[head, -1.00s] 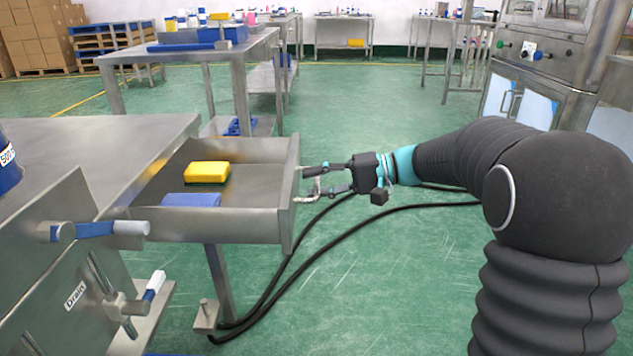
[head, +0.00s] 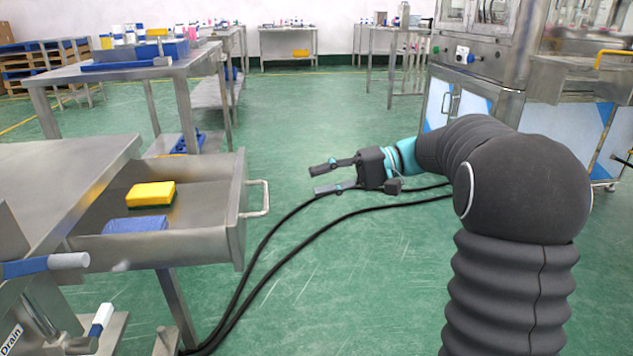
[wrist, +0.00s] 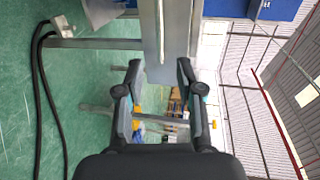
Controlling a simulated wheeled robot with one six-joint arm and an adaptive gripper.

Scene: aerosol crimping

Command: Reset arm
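My gripper (head: 318,181) is open and empty over the green floor, to the right of the open drawer (head: 205,255). A clear gap separates its fingertips from the drawer's handle (head: 266,198). In the wrist view my gripper (wrist: 160,75) also shows two spread fingers with nothing between them. The drawer is pulled out from the steel table. A yellow sponge (head: 150,194) and a blue cloth-like item (head: 135,225) lie inside it. My arm reaches in from the right.
Black hoses (head: 290,230) run across the floor below my gripper. A steel table (head: 70,165) stands at left, with a blue-handled valve (head: 25,267) in front. A steel machine (head: 480,95) stands at the back right.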

